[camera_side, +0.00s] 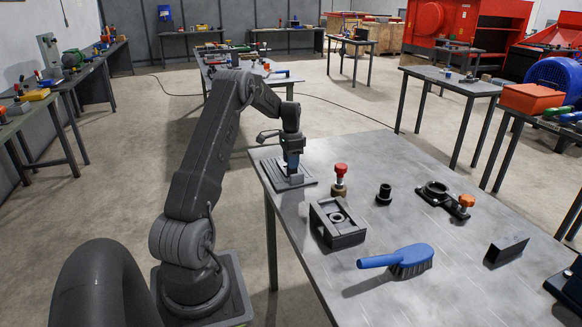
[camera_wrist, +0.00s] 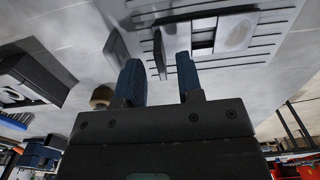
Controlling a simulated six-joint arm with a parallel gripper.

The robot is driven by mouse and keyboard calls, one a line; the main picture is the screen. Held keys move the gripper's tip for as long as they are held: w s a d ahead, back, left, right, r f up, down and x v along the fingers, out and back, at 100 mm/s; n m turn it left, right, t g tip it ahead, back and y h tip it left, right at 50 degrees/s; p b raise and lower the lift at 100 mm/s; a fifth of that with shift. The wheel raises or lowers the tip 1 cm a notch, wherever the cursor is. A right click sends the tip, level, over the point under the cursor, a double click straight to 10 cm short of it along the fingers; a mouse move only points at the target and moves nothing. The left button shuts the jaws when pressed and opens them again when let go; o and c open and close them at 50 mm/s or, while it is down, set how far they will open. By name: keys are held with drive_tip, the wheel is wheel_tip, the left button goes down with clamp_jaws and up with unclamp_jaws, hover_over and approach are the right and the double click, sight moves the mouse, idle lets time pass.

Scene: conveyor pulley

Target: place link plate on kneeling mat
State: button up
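The kneeling mat, a grey ribbed pad (camera_side: 309,181), lies at the table's far left corner. It fills the upper right of the wrist view (camera_wrist: 270,42). My gripper (camera_side: 291,170) points down just above it. In the wrist view its two blue fingers (camera_wrist: 158,62) stand apart, open. A thin dark piece (camera_wrist: 160,52), seemingly the link plate, shows between the fingertips with a gap on each side. It appears to be at the mat, beside flat grey and pale parts (camera_wrist: 235,33). The fingers and arm hide much of it in the side view.

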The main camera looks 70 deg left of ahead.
wheel_tip(320, 180, up, 9)
drive_tip(key=w+d+r+t, duration=0.1)
drive_tip(key=d+r, duration=0.3)
drive_tip(key=d, duration=0.5)
drive_tip(key=d+r+y, duration=0.1)
drive_tip(key=d+r, duration=0.4)
drive_tip(key=d, duration=0.4)
drive_tip(key=w+d+r+t, duration=0.1)
drive_tip(key=d+r, duration=0.3)
drive_tip(key=d, duration=0.5)
drive_tip(key=s+d+f+t, duration=0.1)
drive_tip(key=s+d, duration=0.7)
drive_tip(key=d, duration=0.2)
drive_tip(key=s+d+f+t+h, duration=0.1)
drive_tip(key=s+d+t, duration=0.1)
drive_tip(key=s+d, duration=0.6)
drive_tip(key=shift+s+d+f+t, duration=0.15)
drive_tip(key=shift+d+f+t, duration=0.2)
drive_tip(key=shift+d, duration=0.55)
